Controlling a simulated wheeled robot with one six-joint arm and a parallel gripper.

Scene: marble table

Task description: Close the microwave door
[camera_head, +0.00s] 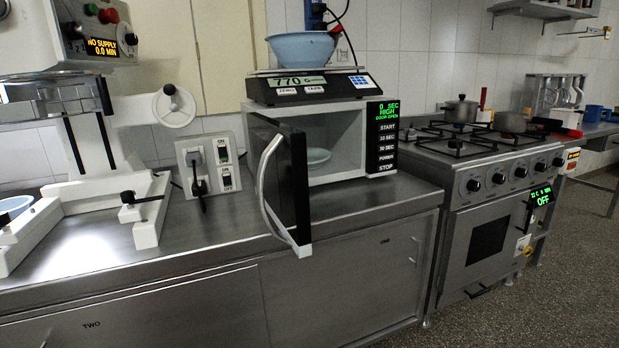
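The microwave (340,143) stands on a steel counter in the middle of the view. Its dark door (297,180) is hinged at the left and stands wide open, swung out toward me past the counter's front edge. A curved silver handle (266,190) runs down the door's outer face. The microwave's display (383,112) reads "0 SEC HIGH DOOR OPEN". A pale plate (318,156) shows inside the cavity, partly hidden by the door. My gripper is not in view.
A scale (315,86) with a blue bowl (302,48) sits on the microwave. A socket panel (209,165) and a white-based machine (115,200) stand to the left. A stove (490,215) with pots stands right. The floor (520,310) at lower right is clear.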

